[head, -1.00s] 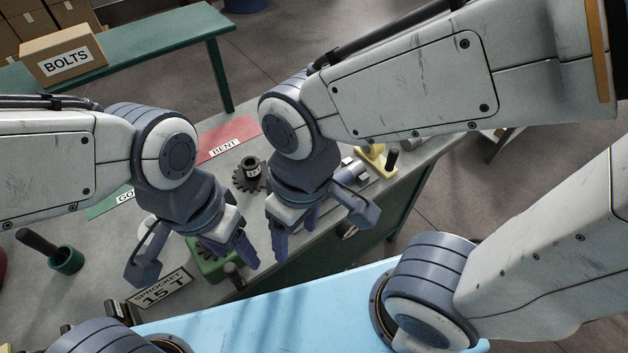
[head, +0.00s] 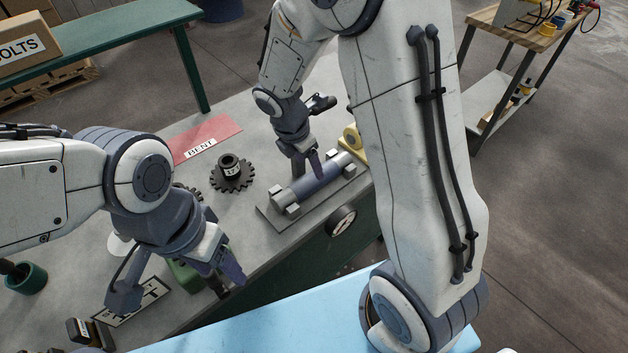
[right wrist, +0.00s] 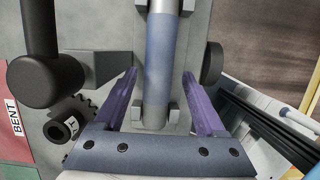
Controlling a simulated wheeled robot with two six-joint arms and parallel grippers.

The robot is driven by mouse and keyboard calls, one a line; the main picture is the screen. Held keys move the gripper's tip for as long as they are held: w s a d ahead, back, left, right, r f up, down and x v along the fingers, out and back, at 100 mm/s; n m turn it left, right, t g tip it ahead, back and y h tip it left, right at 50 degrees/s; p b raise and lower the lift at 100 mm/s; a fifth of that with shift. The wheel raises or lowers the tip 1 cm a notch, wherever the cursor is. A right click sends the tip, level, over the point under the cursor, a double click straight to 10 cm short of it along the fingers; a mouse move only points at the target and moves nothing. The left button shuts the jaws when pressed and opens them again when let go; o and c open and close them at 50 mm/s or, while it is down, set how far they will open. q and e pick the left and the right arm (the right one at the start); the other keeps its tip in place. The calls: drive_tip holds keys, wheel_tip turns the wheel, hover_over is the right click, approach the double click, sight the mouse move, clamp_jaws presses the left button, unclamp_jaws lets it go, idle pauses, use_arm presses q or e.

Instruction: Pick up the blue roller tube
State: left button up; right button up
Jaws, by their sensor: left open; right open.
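The blue roller tube (head: 316,181) lies across a grey cradle with upright supports on the workbench in the head view. In the right wrist view the tube (right wrist: 158,65) runs up the picture between the two purple fingers. My right gripper (head: 306,168) is open, with its fingers on either side of the tube; I cannot tell whether they touch it. The right gripper (right wrist: 158,103) also shows open in its wrist view. My left gripper (head: 228,275) is open and empty over the near part of the bench, beside a green block.
A dark sprocket (head: 232,174) stands left of the cradle, near the red BENT mat (head: 207,138). A yellow part (head: 353,140) is close behind the cradle's right end. A green cup (head: 27,278) stands at the left. A round gauge (head: 341,221) is on the bench front.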

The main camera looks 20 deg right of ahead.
sight(312, 176)
drive_tip(key=x, duration=0.6)
drive_tip(key=shift+a+f, duration=0.15)
drive_tip(key=shift+f, duration=0.15)
drive_tip(key=shift+c, duration=0.3)
drive_tip(key=shift+r, duration=0.1)
clamp_jaws()
